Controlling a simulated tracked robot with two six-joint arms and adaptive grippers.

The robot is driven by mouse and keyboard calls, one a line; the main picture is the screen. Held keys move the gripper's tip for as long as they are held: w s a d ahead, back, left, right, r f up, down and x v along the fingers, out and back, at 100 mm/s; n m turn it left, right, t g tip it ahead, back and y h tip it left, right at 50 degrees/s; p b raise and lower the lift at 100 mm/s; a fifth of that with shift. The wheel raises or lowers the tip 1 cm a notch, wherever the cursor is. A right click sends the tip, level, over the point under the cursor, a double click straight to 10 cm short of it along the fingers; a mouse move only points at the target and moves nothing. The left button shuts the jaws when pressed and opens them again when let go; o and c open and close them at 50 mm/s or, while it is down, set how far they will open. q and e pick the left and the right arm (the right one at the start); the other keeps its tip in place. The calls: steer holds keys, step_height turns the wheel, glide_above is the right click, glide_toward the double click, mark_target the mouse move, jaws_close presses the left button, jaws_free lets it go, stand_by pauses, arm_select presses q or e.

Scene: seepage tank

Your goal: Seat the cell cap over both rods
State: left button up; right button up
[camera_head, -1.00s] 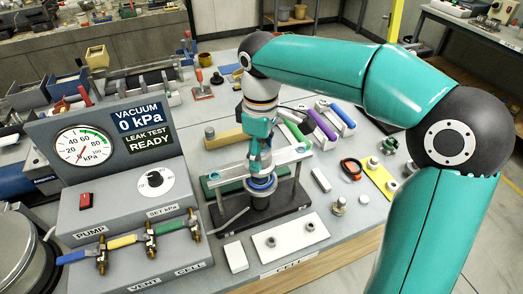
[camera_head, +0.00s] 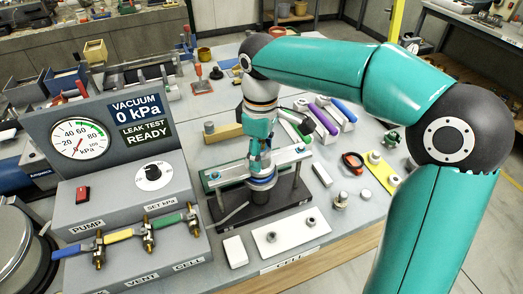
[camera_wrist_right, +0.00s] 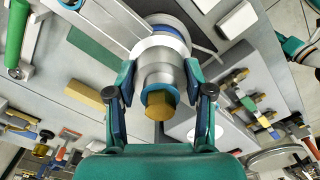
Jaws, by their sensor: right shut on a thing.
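The cell cap is a pale cross bar (camera_head: 287,159) with a round silver boss in its middle. It lies over the round cell (camera_head: 262,184), which has a blue ring and stands on a dark base (camera_head: 278,205). Small round ends show near both ends of the bar; I cannot tell how far the rods pass through. My right gripper (camera_head: 261,160) points down at the middle of the bar. In the right wrist view its fingers (camera_wrist_right: 161,75) are shut on the silver boss (camera_wrist_right: 158,68), which ends in a brass hex (camera_wrist_right: 160,108). My left gripper is out of view.
A grey console (camera_head: 120,215) with a gauge and valves stands close at left. A white plate (camera_head: 290,234) with two nuts and a white block (camera_head: 235,250) lie in front. Coloured-handled tools (camera_head: 325,118), a yellow plate (camera_head: 380,170) and small metal parts lie at right.

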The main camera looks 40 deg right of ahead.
steer(key=shift+f+b, duration=0.45)
steer(key=shift+f, duration=0.2)
steer(key=o, duration=1.5)
steer(key=shift+r, duration=0.1)
step_height(320, 180, up, 12)
steer(key=shift+f, duration=0.1)
